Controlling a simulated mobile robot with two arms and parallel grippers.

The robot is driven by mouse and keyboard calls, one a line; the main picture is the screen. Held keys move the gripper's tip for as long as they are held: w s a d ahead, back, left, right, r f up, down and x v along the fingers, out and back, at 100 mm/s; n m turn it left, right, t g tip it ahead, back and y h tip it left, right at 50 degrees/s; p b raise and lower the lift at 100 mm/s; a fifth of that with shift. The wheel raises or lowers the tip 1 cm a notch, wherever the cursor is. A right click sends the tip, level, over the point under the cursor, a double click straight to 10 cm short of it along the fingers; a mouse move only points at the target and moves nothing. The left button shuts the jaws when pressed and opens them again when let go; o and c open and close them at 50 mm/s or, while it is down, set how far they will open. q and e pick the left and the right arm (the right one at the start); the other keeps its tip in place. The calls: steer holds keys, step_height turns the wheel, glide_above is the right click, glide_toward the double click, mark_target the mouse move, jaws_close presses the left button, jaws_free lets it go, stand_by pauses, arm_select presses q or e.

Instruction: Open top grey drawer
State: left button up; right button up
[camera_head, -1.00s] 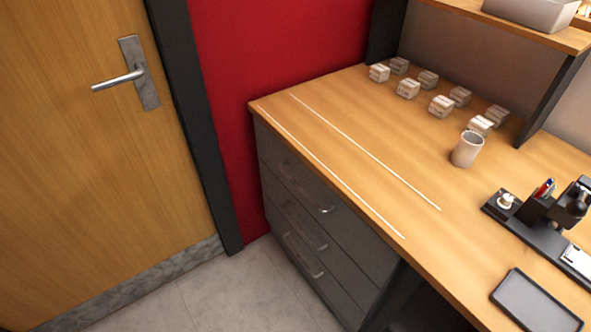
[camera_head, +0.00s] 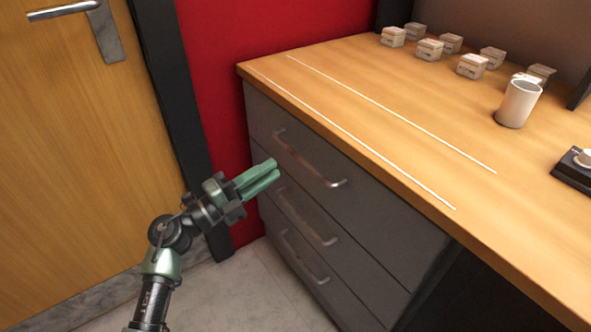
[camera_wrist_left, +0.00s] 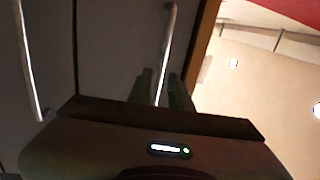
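The top grey drawer (camera_head: 375,202) sits closed, flush under the wooden countertop. Its metal bar handle (camera_head: 312,165) runs along its front. My left gripper (camera_head: 272,170) is in front of the drawers, just left of the top handle, with two green fingers pointing at the drawer front. In the left wrist view the fingers (camera_wrist_left: 160,85) are a little apart, and the top handle (camera_wrist_left: 168,45) shows between them. Contact with the handle cannot be made out. The gripper is open and empty. My right gripper is not in view.
Two lower drawers with handles (camera_head: 306,218) are below, closed. The countertop (camera_head: 420,110) holds several small boxes (camera_head: 430,48) and a white cup (camera_head: 519,103). A wooden door (camera_head: 70,170) stands at left. The floor in front of the drawers is clear.

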mark_target(295, 153)
arm_select(q)
steer(key=x, duration=0.8)
steer(key=shift+s+r+b, duration=0.1)
steer(key=shift+b, duration=0.25)
jaws_close()
stand_by(1.0)
